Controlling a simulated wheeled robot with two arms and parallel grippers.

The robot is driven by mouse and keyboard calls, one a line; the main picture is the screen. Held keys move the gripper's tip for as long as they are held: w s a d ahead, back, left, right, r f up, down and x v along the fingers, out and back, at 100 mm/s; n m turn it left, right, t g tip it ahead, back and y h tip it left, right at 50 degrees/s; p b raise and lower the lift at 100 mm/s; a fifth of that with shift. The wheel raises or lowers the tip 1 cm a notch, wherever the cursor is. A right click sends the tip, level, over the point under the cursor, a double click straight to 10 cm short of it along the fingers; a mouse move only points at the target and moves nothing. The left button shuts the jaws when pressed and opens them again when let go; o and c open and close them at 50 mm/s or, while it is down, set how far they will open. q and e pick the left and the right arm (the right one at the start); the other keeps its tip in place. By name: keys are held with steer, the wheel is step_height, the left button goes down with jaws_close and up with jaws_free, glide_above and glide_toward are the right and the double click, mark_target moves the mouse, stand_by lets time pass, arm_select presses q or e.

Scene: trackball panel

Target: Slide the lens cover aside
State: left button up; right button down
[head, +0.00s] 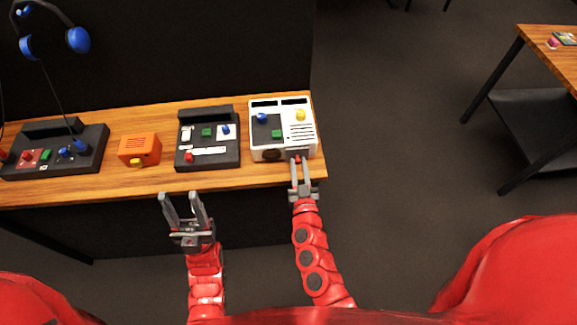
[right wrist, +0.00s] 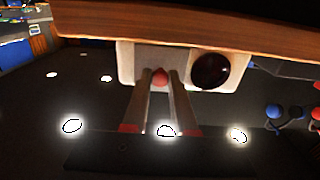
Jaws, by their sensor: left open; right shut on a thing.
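A white device (head: 283,143) stands at the right end of the wooden bench. Its front face shows a dark round lens (head: 271,155) and, beside it, a red knob (head: 297,159). In the right wrist view the lens (right wrist: 210,70) is uncovered, and a grey plate (right wrist: 150,54), which looks like the cover, lies beside it with the red knob (right wrist: 160,77) on it. My right gripper (head: 298,162) is shut on the red knob, its fingers on either side of it. My left gripper (head: 180,196) is open and empty, in front of the bench edge.
A black panel (head: 208,160) with coloured controls, an orange box (head: 140,150) and a black console (head: 90,150) stand left of the device on the bench (head: 120,184). A headset (head: 77,40) hangs at the upper left. The floor right of the bench is free.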

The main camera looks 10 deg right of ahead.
steer(key=c, duration=0.7)
jaws_free()
steer(key=s+p, duration=0.1)
steer(key=s, duration=1.6)
steer(key=shift+s, duration=0.25)
